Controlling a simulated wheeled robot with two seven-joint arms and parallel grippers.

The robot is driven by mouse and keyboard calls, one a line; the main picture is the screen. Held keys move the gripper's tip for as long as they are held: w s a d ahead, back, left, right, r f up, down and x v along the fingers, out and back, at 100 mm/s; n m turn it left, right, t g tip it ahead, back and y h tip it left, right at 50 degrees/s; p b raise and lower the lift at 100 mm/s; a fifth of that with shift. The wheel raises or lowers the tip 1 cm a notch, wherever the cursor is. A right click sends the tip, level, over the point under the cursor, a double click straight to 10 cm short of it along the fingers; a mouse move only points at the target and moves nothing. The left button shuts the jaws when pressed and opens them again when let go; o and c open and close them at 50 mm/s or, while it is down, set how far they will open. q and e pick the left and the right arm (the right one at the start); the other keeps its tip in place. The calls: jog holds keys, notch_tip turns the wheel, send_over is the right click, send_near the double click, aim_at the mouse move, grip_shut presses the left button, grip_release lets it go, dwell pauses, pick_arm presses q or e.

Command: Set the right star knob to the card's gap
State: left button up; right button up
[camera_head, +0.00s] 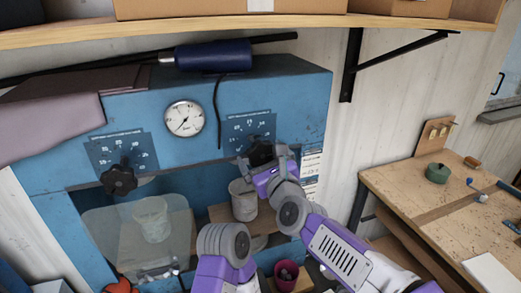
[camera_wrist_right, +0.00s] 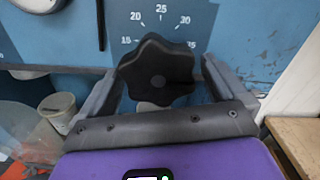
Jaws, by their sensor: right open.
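The right star knob (camera_head: 261,153) is black and lobed. It sits on the blue press front, under a dark scale plate (camera_head: 249,127). In the right wrist view the knob (camera_wrist_right: 157,72) fills the space between my fingers, and the scale (camera_wrist_right: 162,25) reads 15 to 35 above it. No pointer mark on the knob is clear. My right gripper (camera_head: 264,160) is open, with one finger on each side of the knob; I cannot tell whether they touch it. White printed sheets (camera_head: 311,163) hang at the press's right edge, too small to read. My left gripper is not in view.
A left star knob (camera_head: 119,181) and a round gauge (camera_head: 184,118) are on the same press. A clear guard (camera_head: 95,225) and pale buckets (camera_head: 243,200) stand below. A wooden shelf (camera_head: 230,29) runs above. A workbench (camera_head: 400,190) stands at right.

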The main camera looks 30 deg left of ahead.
jog(key=shift+w+a, duration=0.5)
jog(key=shift+a, duration=0.05)
jog(key=shift+c, duration=0.4)
jog(key=c, duration=0.9)
